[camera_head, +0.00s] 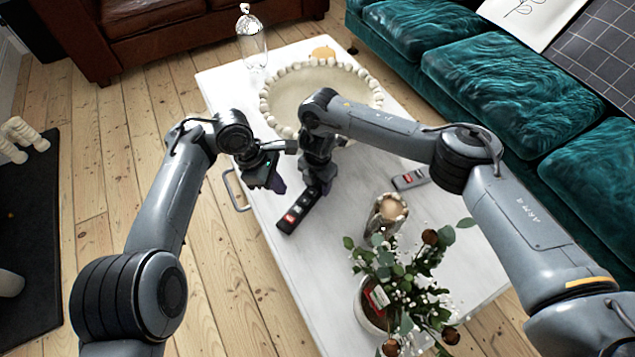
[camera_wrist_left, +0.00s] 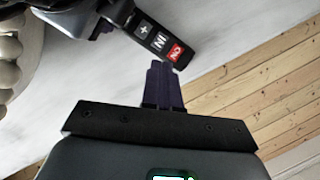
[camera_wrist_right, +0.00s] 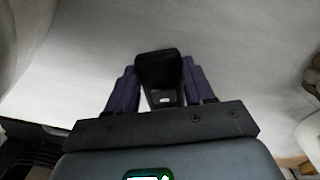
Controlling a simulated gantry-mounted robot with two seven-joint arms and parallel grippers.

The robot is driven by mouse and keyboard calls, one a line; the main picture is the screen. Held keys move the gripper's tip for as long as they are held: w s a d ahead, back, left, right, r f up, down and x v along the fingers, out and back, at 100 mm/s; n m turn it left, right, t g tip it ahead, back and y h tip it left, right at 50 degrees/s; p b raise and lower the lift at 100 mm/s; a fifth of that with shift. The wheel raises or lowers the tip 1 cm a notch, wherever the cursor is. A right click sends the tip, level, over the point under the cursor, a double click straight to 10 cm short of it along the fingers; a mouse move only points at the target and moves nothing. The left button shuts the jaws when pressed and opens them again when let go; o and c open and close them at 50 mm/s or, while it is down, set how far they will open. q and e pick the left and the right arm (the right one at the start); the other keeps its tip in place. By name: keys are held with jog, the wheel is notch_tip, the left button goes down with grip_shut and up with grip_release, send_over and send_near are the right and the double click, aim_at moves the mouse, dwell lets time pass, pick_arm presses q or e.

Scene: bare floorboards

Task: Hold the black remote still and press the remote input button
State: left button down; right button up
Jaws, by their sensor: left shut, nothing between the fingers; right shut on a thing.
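The black remote (camera_head: 298,211) lies at a slant above or on the white table, its red button end toward the lower left; I cannot tell if it touches the table. In the left wrist view the remote (camera_wrist_left: 150,38) shows white-marked buttons and a red one at its near end. My right gripper (camera_head: 317,180) is shut on its far end; the right wrist view shows the remote (camera_wrist_right: 160,72) between the fingers. My left gripper (camera_head: 279,187) is shut and empty, beside the remote; its closed fingertips (camera_wrist_left: 162,68) appear just short of the red button.
A beaded tray (camera_head: 310,85) and bottle (camera_head: 252,40) are behind; a candle holder (camera_head: 387,213) and potted plant (camera_head: 375,305) stand in front. A green sofa (camera_head: 510,80) borders the right.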

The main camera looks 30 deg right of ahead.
dwell(0.3)
pick_arm(q)
jog(key=w+a+m+t+y, duration=0.2)
jog(key=w+a+m+t, duration=0.1)
jog(key=w+a+m, duration=0.4)
notch_tip(320, 180, up, 2)
jog(key=m+t+y, duration=0.3)
jog(key=m+t, duration=0.5)
jog(key=m, duration=2)
send_over(299, 212)
jog(key=shift+f, duration=0.1)
jog(key=shift+f, duration=4.3)
